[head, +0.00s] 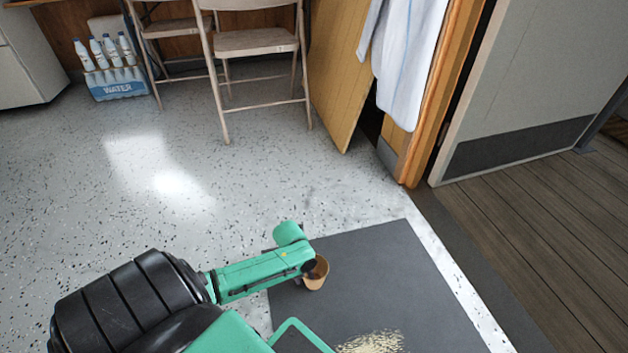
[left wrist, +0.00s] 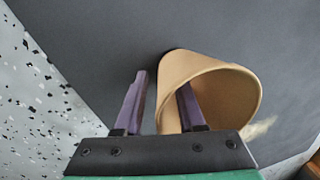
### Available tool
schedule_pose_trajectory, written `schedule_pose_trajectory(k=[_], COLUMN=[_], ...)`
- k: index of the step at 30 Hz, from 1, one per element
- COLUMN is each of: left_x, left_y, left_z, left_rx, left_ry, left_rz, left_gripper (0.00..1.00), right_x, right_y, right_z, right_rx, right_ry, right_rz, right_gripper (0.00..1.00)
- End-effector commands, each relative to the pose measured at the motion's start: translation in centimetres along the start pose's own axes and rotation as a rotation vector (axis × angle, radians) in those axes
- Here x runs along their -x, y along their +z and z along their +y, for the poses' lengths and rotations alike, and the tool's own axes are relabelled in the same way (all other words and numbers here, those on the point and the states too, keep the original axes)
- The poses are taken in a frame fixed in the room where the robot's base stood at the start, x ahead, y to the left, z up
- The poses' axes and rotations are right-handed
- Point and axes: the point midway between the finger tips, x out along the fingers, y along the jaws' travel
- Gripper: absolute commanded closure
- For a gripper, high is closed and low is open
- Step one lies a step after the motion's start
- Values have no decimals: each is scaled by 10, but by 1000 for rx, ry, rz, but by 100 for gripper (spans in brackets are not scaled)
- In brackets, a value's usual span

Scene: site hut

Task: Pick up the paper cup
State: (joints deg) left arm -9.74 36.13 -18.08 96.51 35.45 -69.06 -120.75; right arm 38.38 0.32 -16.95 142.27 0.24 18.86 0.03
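The tan paper cup (head: 315,283) stands on the dark grey mat (head: 360,255), its open mouth facing up. My left gripper (head: 309,270) is at the cup's rim, reaching in from the left. In the left wrist view the cup (left wrist: 232,92) fills the right of centre, mouth toward the camera. The left gripper (left wrist: 165,100) is open, with one finger inside the cup and the other outside, the wall between them. A narrow gap shows between the outer finger and the wall. My right gripper is out of view.
A pale heap of shavings or crumbs (head: 372,343) lies on the mat near the cup. Folding chairs (head: 255,42) and a water bottle pack (head: 115,82) stand at the back. An ajar wooden door (head: 340,75) is beyond the mat. The speckled floor between is clear.

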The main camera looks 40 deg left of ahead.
Motion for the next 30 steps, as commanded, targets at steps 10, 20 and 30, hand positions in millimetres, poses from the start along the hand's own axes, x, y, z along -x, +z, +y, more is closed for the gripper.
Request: schedule_pose_trajectory(k=[10,20,30], left_x=[2,4,69], left_y=[0,0,1], left_z=[0,0,-9], left_rx=[0,0,-2], left_ry=[0,0,1], left_rz=[0,0,-2], left_gripper=[100,100,100], right_x=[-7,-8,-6], right_y=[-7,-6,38], right_z=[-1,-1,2], right_rx=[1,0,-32], right_ry=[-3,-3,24], right_rz=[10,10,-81], right_gripper=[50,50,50])
